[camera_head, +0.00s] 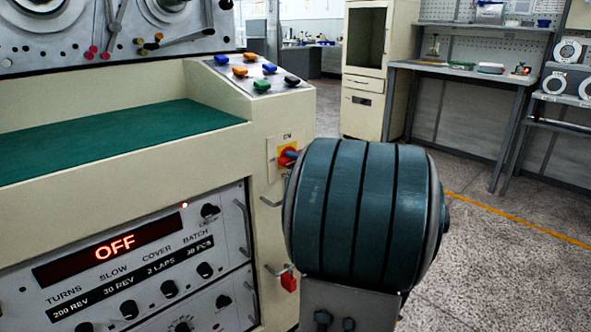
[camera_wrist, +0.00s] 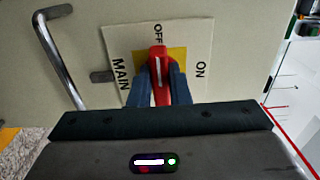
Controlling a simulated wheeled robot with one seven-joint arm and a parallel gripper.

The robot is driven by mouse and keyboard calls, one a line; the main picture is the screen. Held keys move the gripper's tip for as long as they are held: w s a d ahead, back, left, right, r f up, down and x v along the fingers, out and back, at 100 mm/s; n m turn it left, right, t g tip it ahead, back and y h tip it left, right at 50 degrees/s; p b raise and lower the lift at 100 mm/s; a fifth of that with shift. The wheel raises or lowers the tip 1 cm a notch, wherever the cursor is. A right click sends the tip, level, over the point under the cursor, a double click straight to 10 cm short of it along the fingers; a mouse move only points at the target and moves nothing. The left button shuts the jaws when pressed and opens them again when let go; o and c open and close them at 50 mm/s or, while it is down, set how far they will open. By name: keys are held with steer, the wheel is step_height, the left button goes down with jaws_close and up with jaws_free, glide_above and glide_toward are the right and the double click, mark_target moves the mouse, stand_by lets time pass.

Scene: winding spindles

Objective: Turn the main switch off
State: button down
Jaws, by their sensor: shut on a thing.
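The main switch is a red handle (camera_wrist: 158,58) on a yellow square, set on a pale plate (camera_wrist: 122,42) marked MAIN, OFF and ON. In the wrist view the handle's tip and white line point towards OFF. My gripper (camera_wrist: 160,78) is shut on the handle, with a dark blue finger on each side. In the head view the red and yellow switch (camera_head: 286,154) is on the machine's cream side, partly hidden by my arm. The display (camera_head: 112,247) on the front panel reads OFF in red.
A metal bar handle (camera_wrist: 58,55) is beside the switch plate in the wrist view. Coloured buttons (camera_head: 254,73) sit on the sloped panel above the switch. A red padlock-like part (camera_head: 289,281) hangs below. Open floor (camera_head: 460,235) lies to the right.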

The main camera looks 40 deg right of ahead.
stand_by(0.4)
steer(key=c, duration=1.4)
jaws_free()
steer(key=shift+o, duration=0.2)
steer(key=shift+s, duration=0.1)
steer(key=s+d+p, duration=0.1)
steer(key=s+p, duration=0.1)
steer(key=s, duration=1.1)
steer(key=shift+s+p, duration=0.3)
